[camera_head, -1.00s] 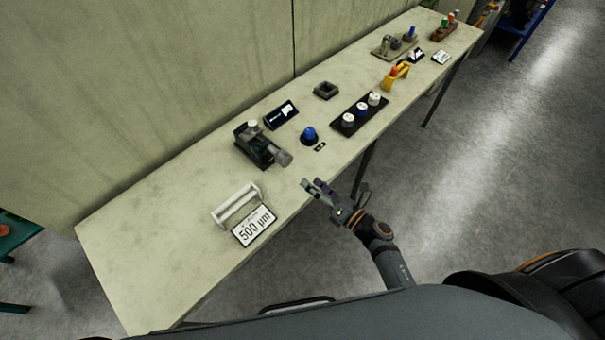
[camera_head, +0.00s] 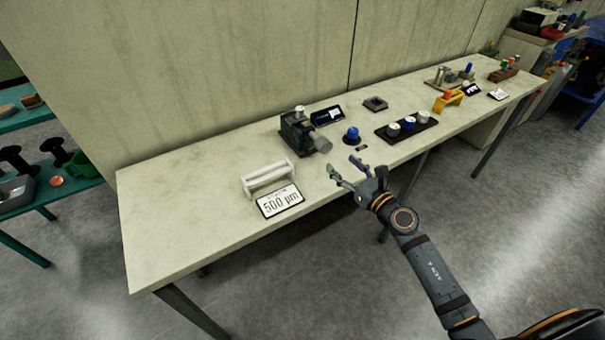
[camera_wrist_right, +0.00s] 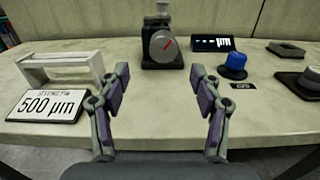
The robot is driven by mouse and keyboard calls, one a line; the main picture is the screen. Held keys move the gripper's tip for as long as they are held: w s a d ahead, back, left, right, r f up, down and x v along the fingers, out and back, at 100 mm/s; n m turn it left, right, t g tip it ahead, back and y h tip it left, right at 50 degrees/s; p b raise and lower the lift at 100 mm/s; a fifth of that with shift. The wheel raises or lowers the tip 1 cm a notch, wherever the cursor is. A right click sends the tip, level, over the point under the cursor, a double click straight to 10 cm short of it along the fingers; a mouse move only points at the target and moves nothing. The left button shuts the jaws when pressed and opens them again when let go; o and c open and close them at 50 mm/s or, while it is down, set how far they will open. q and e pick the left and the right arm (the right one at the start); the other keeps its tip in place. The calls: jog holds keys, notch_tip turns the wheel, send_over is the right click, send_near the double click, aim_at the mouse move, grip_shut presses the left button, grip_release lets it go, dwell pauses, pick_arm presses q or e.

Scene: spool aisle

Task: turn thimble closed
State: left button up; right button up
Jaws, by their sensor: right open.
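The thimble (camera_head: 321,143) is the grey cylinder on the front of a dark measuring device (camera_head: 296,132) on the bench. In the right wrist view the thimble (camera_wrist_right: 163,46) faces me, round, with a red mark on its end. My right gripper (camera_head: 345,171) is open and empty, just in front of the bench edge and short of the thimble. In the wrist view its two fingers (camera_wrist_right: 160,88) stand apart, with the thimble above and between them. A card reading 500 µm (camera_head: 280,201) lies left of the gripper. My left gripper is not in view.
A white stand (camera_head: 267,178) sits behind the card. A dark display (camera_head: 327,115) and a blue knob (camera_head: 352,134) are near the device. A black strip with several knobs (camera_head: 407,127) lies farther right. The bench's left end (camera_head: 165,215) is clear.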

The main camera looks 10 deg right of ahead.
aim_at(327, 149)
jog(key=w, duration=0.3)
jog(key=shift+a+p, duration=0.1)
jog(key=shift+p, duration=0.3)
jog(key=x, duration=0.3)
jog(key=shift+w+a+r, duration=0.1)
jog(key=shift+a, duration=0.1)
jog(key=x, duration=0.4)
jog(key=shift+w+f, duration=0.1)
jog(key=shift+f, duration=0.2)
jog(key=shift+w+a, duration=0.1)
jog(key=shift+w, duration=0.2)
jog(key=shift+c, duration=0.5)
jog(key=c, duration=1)
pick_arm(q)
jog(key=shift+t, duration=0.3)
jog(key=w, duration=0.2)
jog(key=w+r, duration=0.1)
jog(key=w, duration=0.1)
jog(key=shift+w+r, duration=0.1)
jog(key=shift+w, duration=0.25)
pick_arm(e)
jog(key=shift+c, duration=0.3)
